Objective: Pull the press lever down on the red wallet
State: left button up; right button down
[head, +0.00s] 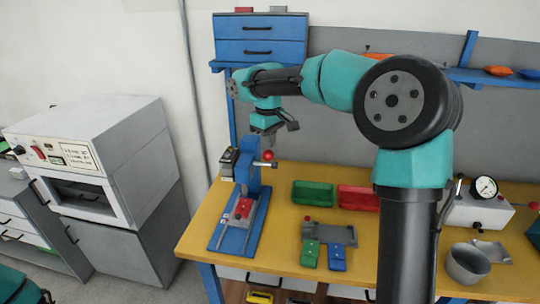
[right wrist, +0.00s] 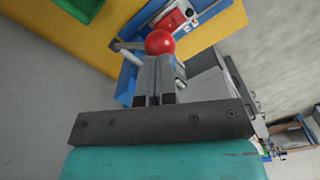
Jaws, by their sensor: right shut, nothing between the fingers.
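The blue press (head: 248,168) stands on a blue base plate (head: 228,236) on the left part of the table. The red wallet (head: 244,207) lies on the base under the press head. The press lever ends in a red ball knob (head: 268,156), sticking out to the right of the column near its top. My right gripper (head: 270,142) is above the knob, shut and empty. In the right wrist view its closed fingertips (right wrist: 157,62) lie just below the red knob (right wrist: 160,42) in the picture; I cannot tell whether they touch. My left gripper is out of view.
Green (head: 313,194) and red (head: 358,198) trays lie right of the press. A grey fixture (head: 330,232) with green and blue pieces stands nearer the front. A dial gauge box (head: 478,212) and grey bowl (head: 467,264) are at right. An oven-like machine (head: 85,165) stands left.

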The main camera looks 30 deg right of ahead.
aim_at(267, 155)
jog(key=shift+s+a+f, duration=0.15)
jog(key=shift+s+f, duration=0.05)
jog(key=shift+f, duration=0.4)
jog(key=shift+s+a+f, duration=0.1)
jog(key=shift+s+f, duration=0.05)
jog(key=shift+f, duration=0.5)
jog(key=shift+s+a+f, duration=0.15)
jog(key=shift+s+f, duration=0.05)
jog(key=shift+f, duration=0.4)
jog(key=shift+s+a+f, duration=0.3)
jog(key=shift+s+f, duration=0.1)
jog(key=shift+f, duration=0.3)
jog(key=shift+s+a+f, duration=0.25)
jog(key=shift+s+f, duration=0.1)
jog(key=shift+f, duration=0.35)
jog(key=shift+s+a+f, duration=0.2)
jog(key=shift+s+f, duration=0.05)
jog(key=shift+f, duration=0.5)
jog(key=shift+s+a+f, duration=0.15)
jog(key=shift+s+f, duration=0.1)
jog(key=shift+f, duration=0.45)
